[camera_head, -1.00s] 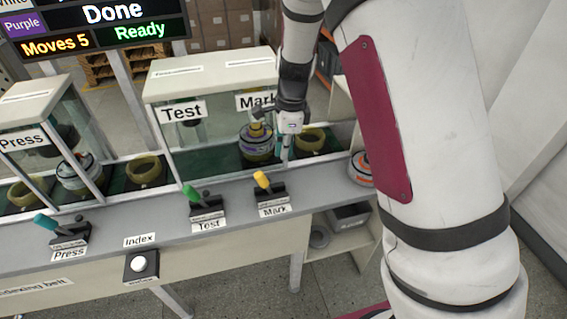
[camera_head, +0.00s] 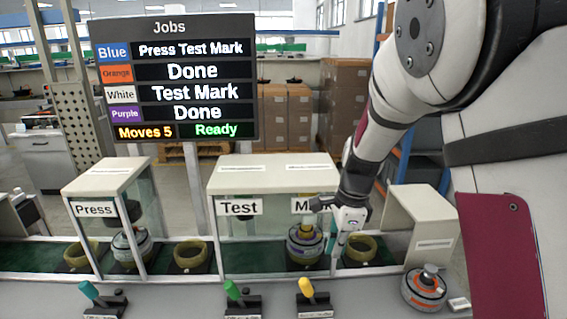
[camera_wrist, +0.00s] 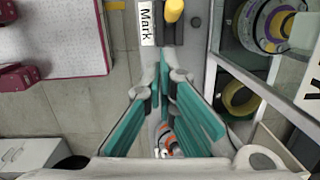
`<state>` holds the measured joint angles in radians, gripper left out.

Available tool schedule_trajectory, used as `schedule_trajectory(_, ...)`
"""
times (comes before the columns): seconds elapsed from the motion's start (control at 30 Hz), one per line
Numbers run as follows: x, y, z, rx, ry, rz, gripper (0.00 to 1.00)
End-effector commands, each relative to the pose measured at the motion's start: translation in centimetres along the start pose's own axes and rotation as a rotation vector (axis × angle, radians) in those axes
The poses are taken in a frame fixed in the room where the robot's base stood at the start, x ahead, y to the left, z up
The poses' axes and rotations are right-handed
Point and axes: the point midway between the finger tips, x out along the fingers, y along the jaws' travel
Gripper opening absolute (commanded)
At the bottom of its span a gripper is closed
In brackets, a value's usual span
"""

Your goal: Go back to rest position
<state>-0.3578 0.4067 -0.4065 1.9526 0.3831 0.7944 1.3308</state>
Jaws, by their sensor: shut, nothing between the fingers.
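My gripper (camera_head: 341,244) is in front of the Mark station, at the right end of the Test and Mark housing (camera_head: 270,172). Its teal fingers are shut and empty in the wrist view (camera_wrist: 168,85). The yellow Mark lever (camera_head: 306,288) stands in front of the station; its knob also shows at the top of the wrist view (camera_wrist: 174,10). A hub motor (camera_head: 305,243) with a purple band sits in the Mark station, just left of my gripper. My arm reaches in from the upper right.
The jobs board (camera_head: 171,75) reads Done for Orange and Purple, and Ready. A hub motor with an orange band (camera_head: 424,289) stands on the bench at right. Olive ring holders (camera_head: 190,256) sit along the green belt. Teal (camera_head: 88,290) and green (camera_head: 232,289) levers stand left.

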Motion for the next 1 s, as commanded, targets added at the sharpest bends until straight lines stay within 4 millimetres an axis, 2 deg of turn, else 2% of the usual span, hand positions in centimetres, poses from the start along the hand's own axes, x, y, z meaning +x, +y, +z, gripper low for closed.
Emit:
schedule_trajectory(0.03, -1.9, 0.8, 0.0, -0.058, -0.017, -0.019, 0.00)
schedule_trajectory(0.2, -7.3, 4.3, 0.0, -0.331, -0.046, -0.083, 0.00)
schedule_trajectory(0.4, -12.5, 9.2, -0.3, -0.666, -0.023, -0.167, 0.00)
schedule_trajectory(0.5, -14.5, 11.9, -0.6, -0.834, 0.014, -0.205, 0.00)
schedule_trajectory(0.73, -17.7, 18.2, -1.6, -1.214, 0.161, -0.267, 0.00)
schedule_trajectory(0.9, -18.6, 22.1, -2.4, -1.446, 0.295, -0.267, 0.00)
schedule_trajectory(1.0, -18.7, 23.6, -2.8, -1.538, 0.357, -0.256, 0.00)
